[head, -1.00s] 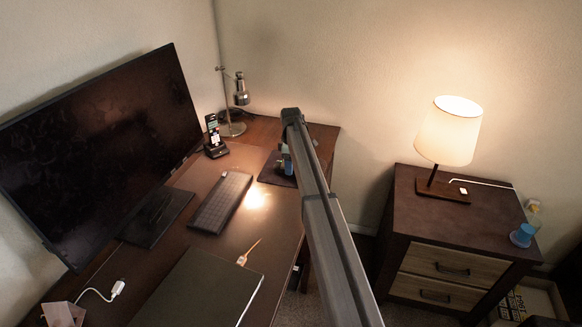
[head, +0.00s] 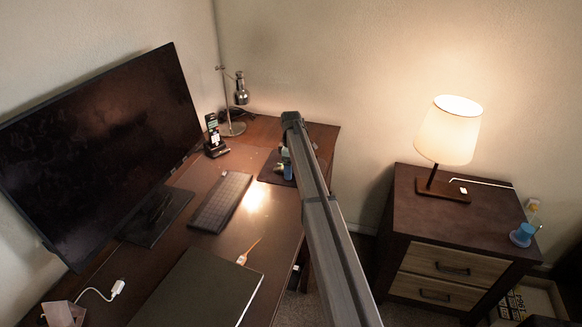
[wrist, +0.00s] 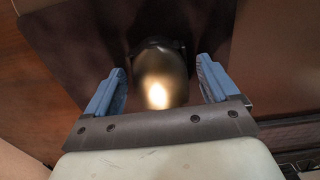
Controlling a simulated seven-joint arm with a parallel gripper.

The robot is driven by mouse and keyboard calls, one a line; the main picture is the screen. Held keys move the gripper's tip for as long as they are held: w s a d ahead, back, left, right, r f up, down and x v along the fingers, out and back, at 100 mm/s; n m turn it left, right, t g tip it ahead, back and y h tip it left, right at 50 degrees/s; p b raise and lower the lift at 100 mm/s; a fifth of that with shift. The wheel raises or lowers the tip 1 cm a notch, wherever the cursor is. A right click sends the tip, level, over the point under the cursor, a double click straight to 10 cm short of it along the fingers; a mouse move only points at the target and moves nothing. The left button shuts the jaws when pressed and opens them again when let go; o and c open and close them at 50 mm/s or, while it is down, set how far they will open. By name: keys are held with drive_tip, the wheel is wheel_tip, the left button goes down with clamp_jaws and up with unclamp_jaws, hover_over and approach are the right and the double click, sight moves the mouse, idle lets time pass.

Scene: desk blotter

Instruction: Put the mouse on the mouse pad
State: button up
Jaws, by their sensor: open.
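The mouse (wrist: 160,78), rounded and shiny gold-brown with a dark far end, lies on the dark mouse pad (wrist: 85,35) in the wrist view. My gripper (wrist: 160,68) is open, with one blue finger on each side of the mouse. Gaps show between the fingers and the mouse. In the head view the mouse pad (head: 268,173) lies near the right edge of the desk, below my gripper (head: 286,172). My gripper and arm partly cover the pad there, and I cannot make out the mouse in that view.
A black keyboard (head: 220,203) lies left of the pad, with a monitor (head: 105,150) behind it. A phone in a dock (head: 214,138) and a metal lamp (head: 240,100) stand at the back. A closed laptop (head: 200,290) lies in front. Bare desk shows between the keyboard and pad.

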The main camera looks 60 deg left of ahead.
wheel_tip(320, 180, up, 12)
drive_tip(key=shift+r, duration=0.15)
idle(0.5)
